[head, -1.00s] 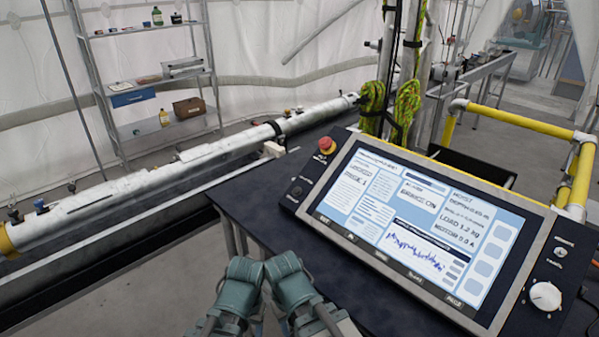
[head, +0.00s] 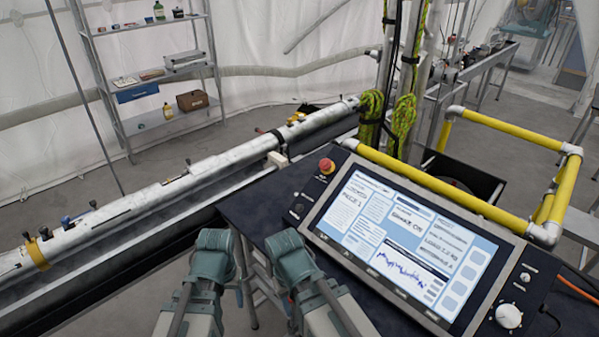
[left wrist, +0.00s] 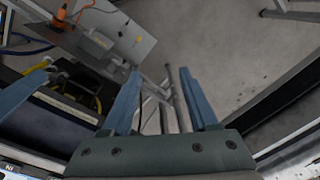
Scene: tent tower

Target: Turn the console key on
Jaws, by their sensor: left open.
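The console (head: 524,250) stands right of centre in the head view, with a lit screen (head: 400,240). Its left border carries a red mushroom button (head: 326,166) and a small dark round control (head: 296,209). Its right border carries a small round switch (head: 525,277) and a white dial (head: 508,316). Which small control is the key is too small to tell. My left gripper (left wrist: 162,82) is open and empty in the left wrist view, its blue fingers apart over the floor. In the head view my left arm is left of the console, apart from it.
Yellow rails (head: 445,185) stand behind the console. A long pale pipe (head: 170,190) runs along the left and back. Coiled green rope (head: 403,122) hangs behind the console. A metal shelf (head: 168,124) stands at the back left. Floor shows between pipe and arms.

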